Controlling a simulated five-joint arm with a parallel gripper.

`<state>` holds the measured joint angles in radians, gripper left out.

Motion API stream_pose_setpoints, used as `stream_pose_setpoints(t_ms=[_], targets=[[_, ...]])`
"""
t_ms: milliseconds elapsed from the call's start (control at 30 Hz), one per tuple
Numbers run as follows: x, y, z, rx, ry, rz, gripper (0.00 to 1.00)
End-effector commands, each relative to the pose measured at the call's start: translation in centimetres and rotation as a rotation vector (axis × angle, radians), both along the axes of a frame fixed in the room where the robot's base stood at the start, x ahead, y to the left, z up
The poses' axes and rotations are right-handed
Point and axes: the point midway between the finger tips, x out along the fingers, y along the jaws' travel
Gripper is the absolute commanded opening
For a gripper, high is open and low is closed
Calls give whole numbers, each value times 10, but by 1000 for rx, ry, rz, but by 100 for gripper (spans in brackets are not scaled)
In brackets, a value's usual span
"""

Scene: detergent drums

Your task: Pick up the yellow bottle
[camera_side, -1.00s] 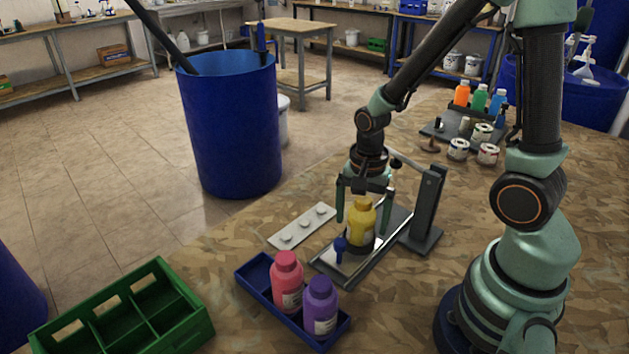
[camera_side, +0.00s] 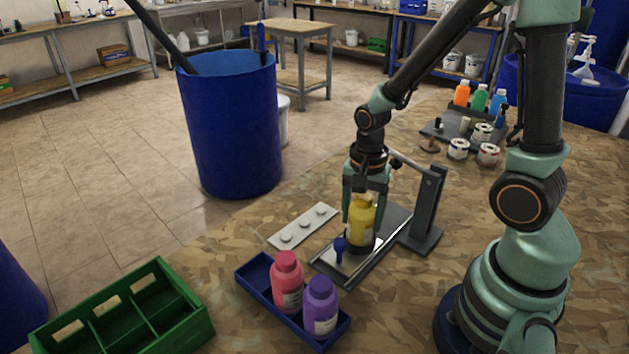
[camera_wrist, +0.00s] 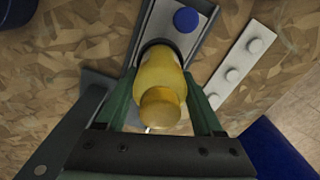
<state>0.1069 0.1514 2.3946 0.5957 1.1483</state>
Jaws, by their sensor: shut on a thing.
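The yellow bottle (camera_side: 360,224) stands upright on the metal plate of a small stand (camera_side: 428,212) in the side view. My gripper (camera_side: 361,212) comes down from above with a finger on each side of the bottle and is shut on it. In the wrist view the yellow bottle (camera_wrist: 160,88) lies between the two green fingers of my gripper (camera_wrist: 160,105), its cap towards the camera. The bottle's base still appears to be on the plate. Part of its sides is hidden by the fingers.
A blue knob (camera_side: 340,247) stands on the plate in front of the bottle. A blue tray (camera_side: 254,281) holds a pink bottle (camera_side: 287,281) and a purple bottle (camera_side: 320,305). A white strip with round studs (camera_side: 303,227) lies left. An empty green crate (camera_side: 190,325) stands front left.

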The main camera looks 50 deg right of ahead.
Motion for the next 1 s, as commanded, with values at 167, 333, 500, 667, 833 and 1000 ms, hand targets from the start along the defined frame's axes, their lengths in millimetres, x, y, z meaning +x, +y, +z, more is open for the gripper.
stream_pose_setpoints(t_ms=[167,333,500,667,833,1000], targets=[[2,0,18,-1,-7,0,0],[2,0,49,-1,-10,0,0],[2,0,99,-1,-12,0,0],[1,0,141,-1,-11,0,0],[1,0,172,0,-5,0,0],[0,0,189,0,-3,0,0]])
